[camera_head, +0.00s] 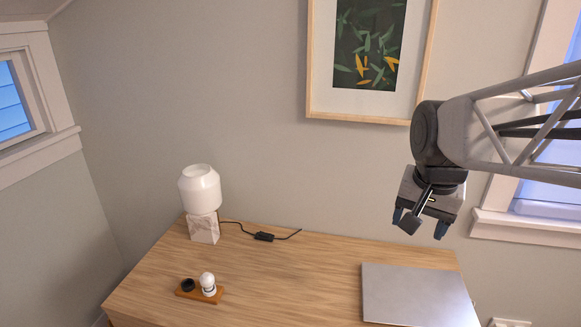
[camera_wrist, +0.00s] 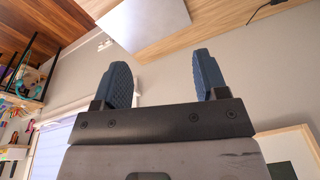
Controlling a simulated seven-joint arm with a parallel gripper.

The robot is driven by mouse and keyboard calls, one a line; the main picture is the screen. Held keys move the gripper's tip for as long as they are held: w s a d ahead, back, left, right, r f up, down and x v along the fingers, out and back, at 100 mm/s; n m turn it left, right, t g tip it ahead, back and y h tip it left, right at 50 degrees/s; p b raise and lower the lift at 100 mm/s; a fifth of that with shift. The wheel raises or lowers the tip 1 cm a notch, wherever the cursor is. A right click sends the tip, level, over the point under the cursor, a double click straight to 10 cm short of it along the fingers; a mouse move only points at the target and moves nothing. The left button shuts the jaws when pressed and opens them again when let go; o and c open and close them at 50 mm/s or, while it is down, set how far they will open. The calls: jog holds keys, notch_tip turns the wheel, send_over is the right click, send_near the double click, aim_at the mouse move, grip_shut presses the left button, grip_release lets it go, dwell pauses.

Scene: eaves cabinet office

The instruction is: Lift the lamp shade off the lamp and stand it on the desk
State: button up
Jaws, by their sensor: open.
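The lamp stands upright at the back left of the desk (camera_head: 285,270) in the head view. Its white rounded shade (camera_head: 200,192) sits on a pale marble-like block base (camera_head: 204,229). My gripper (camera_head: 420,226) is open and empty, high above the right part of the desk, well to the right of the lamp. In the wrist view its two blue ribbed fingers (camera_wrist: 165,80) are apart with nothing between them. The lamp is not in the wrist view.
A closed silver laptop (camera_head: 418,293) lies at the desk's right; it also shows in the wrist view (camera_wrist: 145,22). A wooden tray (camera_head: 220,296) with a white bulb (camera_head: 208,281) and a dark round piece (camera_head: 188,285) lies in front of the lamp. A black cord switch (camera_head: 264,237) lies behind. The desk's middle is clear.

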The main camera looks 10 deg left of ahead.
jog(key=w+a+r+m, duration=0.2)
jog(key=w+a+m, duration=0.1)
jog(key=w+a, duration=0.95)
jog(key=m+g, duration=0.2)
jog(key=m, duration=0.5)
send_near(198, 178)
notch_tip(198, 178, down, 5)
jog(key=shift+w+d+f, duration=0.1)
jog(key=shift+a+f, duration=0.1)
jog(key=shift+a, duration=0.2)
jog(key=shift+f, duration=0.15)
jog(key=shift+f, duration=1.2)
jog(key=shift+f, duration=0.1)
